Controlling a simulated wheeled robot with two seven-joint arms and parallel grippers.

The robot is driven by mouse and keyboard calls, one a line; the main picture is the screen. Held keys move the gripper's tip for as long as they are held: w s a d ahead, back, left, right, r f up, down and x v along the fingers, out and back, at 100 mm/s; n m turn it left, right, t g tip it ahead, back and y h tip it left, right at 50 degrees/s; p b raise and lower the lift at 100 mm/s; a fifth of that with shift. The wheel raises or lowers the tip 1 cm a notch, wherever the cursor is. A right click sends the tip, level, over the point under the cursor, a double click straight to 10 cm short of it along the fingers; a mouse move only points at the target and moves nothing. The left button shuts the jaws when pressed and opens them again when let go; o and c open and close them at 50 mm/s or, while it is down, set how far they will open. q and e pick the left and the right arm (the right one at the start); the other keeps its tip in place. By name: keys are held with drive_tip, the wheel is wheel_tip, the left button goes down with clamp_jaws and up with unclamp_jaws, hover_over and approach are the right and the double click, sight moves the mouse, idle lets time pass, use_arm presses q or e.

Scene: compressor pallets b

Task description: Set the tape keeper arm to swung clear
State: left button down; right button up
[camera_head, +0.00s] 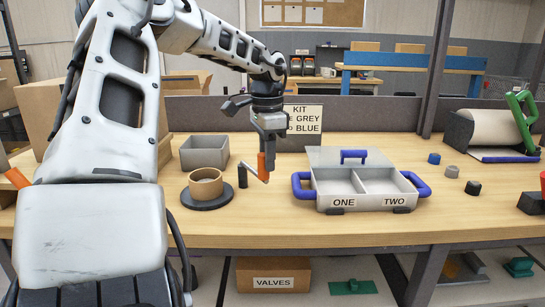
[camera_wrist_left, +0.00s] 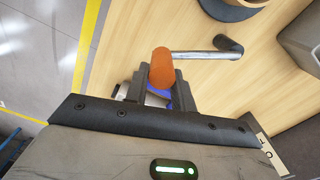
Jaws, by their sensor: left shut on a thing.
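The tape keeper arm is a thin metal rod (camera_wrist_left: 200,55) with an orange grip (camera_head: 262,166) at one end and a black post (camera_head: 242,176) at the other. The post stands just right of a tan tape roll (camera_head: 205,180) on a round black base (camera_head: 207,199). The rod points right and toward the front, away from the roll. My left gripper (camera_head: 268,150) reaches down from above and is shut on the orange grip, which also shows between the fingers in the left wrist view (camera_wrist_left: 162,68). My right gripper is out of view.
A grey bin (camera_head: 205,141) stands behind the roll. A two-part tray (camera_head: 345,203) with blue handles stands right of the gripper, close to it. Several small caps and a paper roll holder (camera_head: 490,130) are farther right. The bench front (camera_head: 250,232) is clear.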

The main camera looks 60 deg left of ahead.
use_arm(q)
drive_tip(key=shift+w+a+r, duration=0.15)
drive_tip(key=shift+a+r, duration=0.05)
drive_tip(key=shift+a, duration=0.05)
idle(0.5)
drive_tip(key=c, duration=1.2)
unclamp_jaws()
drive_tip(key=shift+f, duration=0.15)
drive_tip(key=shift+o, duration=0.2)
wheel_tip(320, 180, up, 16)
drive_tip(key=p, duration=0.2)
